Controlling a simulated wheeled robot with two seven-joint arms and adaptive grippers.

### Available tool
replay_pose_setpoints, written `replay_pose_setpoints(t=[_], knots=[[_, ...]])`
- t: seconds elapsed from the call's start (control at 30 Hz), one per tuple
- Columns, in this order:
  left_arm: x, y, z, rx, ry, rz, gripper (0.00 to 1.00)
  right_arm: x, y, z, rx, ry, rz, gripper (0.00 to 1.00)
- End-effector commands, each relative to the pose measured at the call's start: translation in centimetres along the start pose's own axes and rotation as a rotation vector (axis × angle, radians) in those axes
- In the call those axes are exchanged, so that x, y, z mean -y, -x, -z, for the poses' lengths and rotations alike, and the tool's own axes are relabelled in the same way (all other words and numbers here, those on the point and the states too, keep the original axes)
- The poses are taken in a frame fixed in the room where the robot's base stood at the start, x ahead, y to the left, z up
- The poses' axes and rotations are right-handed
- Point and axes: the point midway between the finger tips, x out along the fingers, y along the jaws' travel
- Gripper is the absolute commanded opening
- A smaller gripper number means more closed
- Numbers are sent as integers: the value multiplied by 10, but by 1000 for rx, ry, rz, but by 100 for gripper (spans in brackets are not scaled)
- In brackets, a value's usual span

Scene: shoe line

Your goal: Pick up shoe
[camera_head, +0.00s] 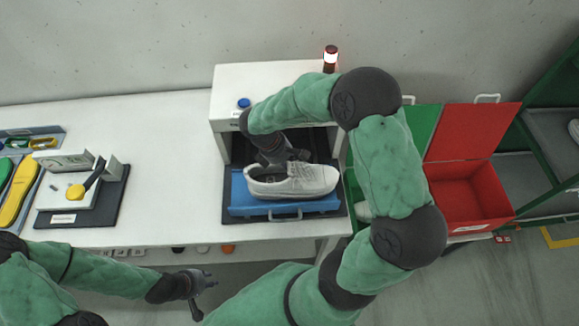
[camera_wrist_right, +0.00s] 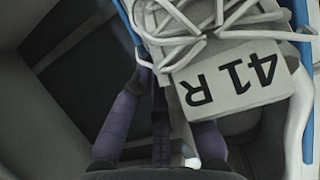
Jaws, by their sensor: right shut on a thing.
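A light grey shoe (camera_head: 310,182) rests on the blue tray (camera_head: 250,208) of the white box on the table, toe to the right. In the right wrist view, its laces and a tongue label (camera_wrist_right: 240,80) reading "41 R" show close up. My right gripper (camera_head: 286,160) reaches down at the shoe's opening and is shut on the shoe; in the right wrist view, my right gripper (camera_wrist_right: 163,125) has its fingers at the tongue. The exact contact is partly hidden. My left gripper (camera_head: 206,292) is open and empty, in front of the table's edge.
The white box (camera_head: 270,75) roofs the area behind the tray and carries a blue button (camera_head: 243,103) and a lit lamp (camera_head: 330,58). An open red bin (camera_head: 460,195) stands at right, beside a green one. A fixture (camera_head: 75,190) and insoles (camera_head: 20,190) lie at left. The table between is clear.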

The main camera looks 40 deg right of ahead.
Motion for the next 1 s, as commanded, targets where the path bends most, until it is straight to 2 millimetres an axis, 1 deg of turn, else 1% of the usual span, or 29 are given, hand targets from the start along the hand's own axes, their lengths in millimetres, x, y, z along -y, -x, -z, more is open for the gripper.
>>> replay_pose_setpoints(t=[0.03, 0.13, 0.27, 0.47, 0.5, 0.6, 0.7, 0.8, 1.0], knots=[[-1, 3, 0, 0, 0, 0, 30, -1, 8, -3, -1, -1, -2, 0], [-2, 6, 0, 0, 0, 0, 30, 0, 23, -8, -2, -2, -3, 0], [-4, 10, 0, 0, 0, 0, 30, 19, 44, -10, -3, 1, -4, 0], [-6, 18, -1, 0, 0, 0, 30, 51, 86, -15, -3, 3, -6, 0], [-7, 19, -1, 0, 0, 0, 30, 61, 90, -12, -3, 4, -4, 0], [-8, 21, -1, 0, 0, 0, 30, 83, 101, -9, -2, 4, -4, 0], [-8, 23, -1, 0, 0, 0, 30, 100, 111, -6, -2, 4, -4, 0], [-9, 25, -1, 0, 0, 0, 30, 114, 118, -4, -1, 2, -4, 0], [-9, 26, -1, 0, 0, 0, 30, 128, 126, -2, -1, 0, -1, 0]])
